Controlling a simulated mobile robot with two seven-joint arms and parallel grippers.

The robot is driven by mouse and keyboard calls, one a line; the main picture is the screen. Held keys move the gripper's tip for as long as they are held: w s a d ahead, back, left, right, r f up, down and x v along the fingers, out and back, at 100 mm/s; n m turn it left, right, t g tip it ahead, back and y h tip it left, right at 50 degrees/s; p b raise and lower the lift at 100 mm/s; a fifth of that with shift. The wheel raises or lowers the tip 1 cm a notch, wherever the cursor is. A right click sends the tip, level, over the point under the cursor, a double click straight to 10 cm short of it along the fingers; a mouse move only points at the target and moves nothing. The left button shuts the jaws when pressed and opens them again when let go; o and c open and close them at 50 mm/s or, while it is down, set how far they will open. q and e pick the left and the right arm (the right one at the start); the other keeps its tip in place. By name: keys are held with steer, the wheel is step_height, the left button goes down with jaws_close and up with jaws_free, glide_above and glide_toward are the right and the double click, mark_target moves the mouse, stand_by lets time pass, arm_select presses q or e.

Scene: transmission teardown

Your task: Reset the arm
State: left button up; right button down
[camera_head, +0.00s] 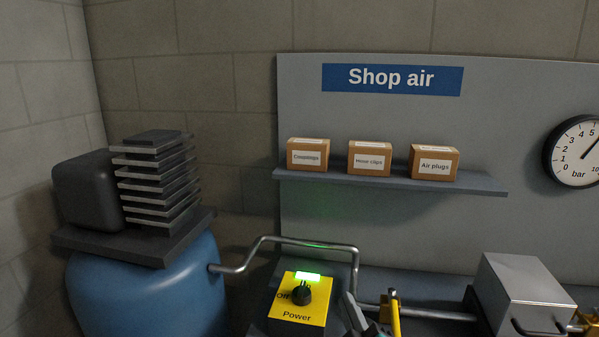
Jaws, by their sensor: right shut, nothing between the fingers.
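My right gripper (355,314) shows only in part at the bottom edge, right of the yellow power box (295,307). Its grey fingers point up and are shut with nothing held. The rest of my right arm is below the picture. My left gripper is not in view. The power box has a black knob (301,294) and a lit green lamp (308,276) above it.
A yellow valve lever (394,312) stands close right of my gripper on a metal pipe (440,314). A grey metal box (525,290) is farther right. A blue tank (150,294) with a black compressor is at left. A shelf (400,182) holds small cartons behind.

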steer(key=s+d+f+m+g+h, duration=0.2)
steer(key=s+d+f+m+g, duration=0.45)
steer(key=s+f, duration=0.45)
steer(key=s+d+f+m+g, duration=0.1)
steer(key=s+f+m+g, duration=0.15)
steer(key=s, duration=0.45)
steer(key=s+f+m+g, duration=0.1)
steer(key=s+f+g, duration=0.3)
steer(key=s, duration=0.3)
step_height(320, 180, down, 23)
steer(key=s+g+b, duration=0.1)
steer(key=s, duration=0.1)
steer(key=s+d+f+n+g+b, duration=0.1)
steer(key=s+d+f, duration=0.2)
steer(key=s+f, duration=1.2)
steer(key=shift+g, duration=0.3)
steer(key=shift+s, duration=0.15)
